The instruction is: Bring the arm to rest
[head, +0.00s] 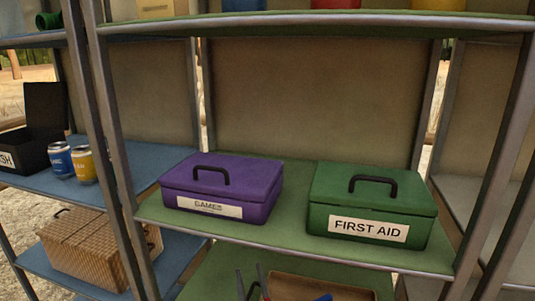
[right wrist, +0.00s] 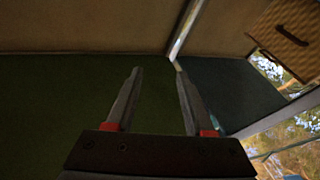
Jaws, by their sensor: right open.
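My right gripper (head: 250,272) shows at the bottom edge of the head view, in front of the lower green shelf (head: 225,268). Only its narrow grey fingers and a bit of red show there. In the right wrist view, my right gripper (right wrist: 158,70) is open, with nothing between its fingers. A dark green surface (right wrist: 60,110) lies behind the fingers. My left gripper is in neither view.
A purple GAMES box (head: 222,189) and a green FIRST AID box (head: 370,204) stand on the shelf above. A brown tray (head: 310,284) lies right of the gripper. A wicker basket (head: 90,252) and two cans (head: 72,162) are at left. Metal posts (head: 105,120) divide the shelves.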

